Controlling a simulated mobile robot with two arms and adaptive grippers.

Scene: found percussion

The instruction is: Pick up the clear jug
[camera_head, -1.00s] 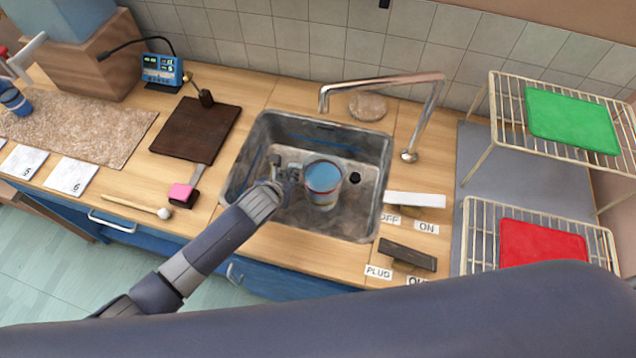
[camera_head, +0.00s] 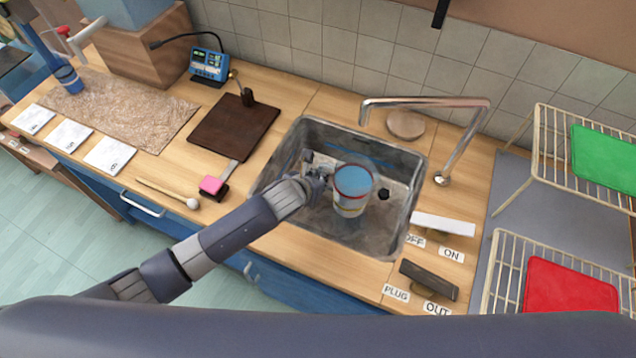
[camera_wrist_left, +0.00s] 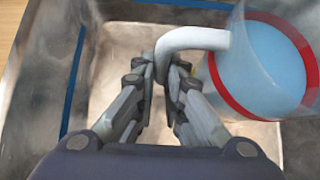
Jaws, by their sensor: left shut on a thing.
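The clear jug (camera_head: 353,203) is in the sink, upright or nearly so, with blue liquid visible at its top and a red band near its rim. It also shows at the right of the left wrist view (camera_wrist_left: 262,68). My left gripper (camera_head: 322,174) is at the jug's left side. In the left wrist view its fingers (camera_wrist_left: 163,75) are shut on the jug's pale curved handle (camera_wrist_left: 192,38). Whether the jug's base touches the sink floor is hard to tell. My right gripper is not in view.
The metal sink (camera_head: 287,160) surrounds the jug, with the tap (camera_head: 425,101) behind and to the right. A white lever (camera_head: 443,224) and a dark lever (camera_head: 428,279) lie right of the sink. A dark board (camera_head: 233,130) is at its left.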

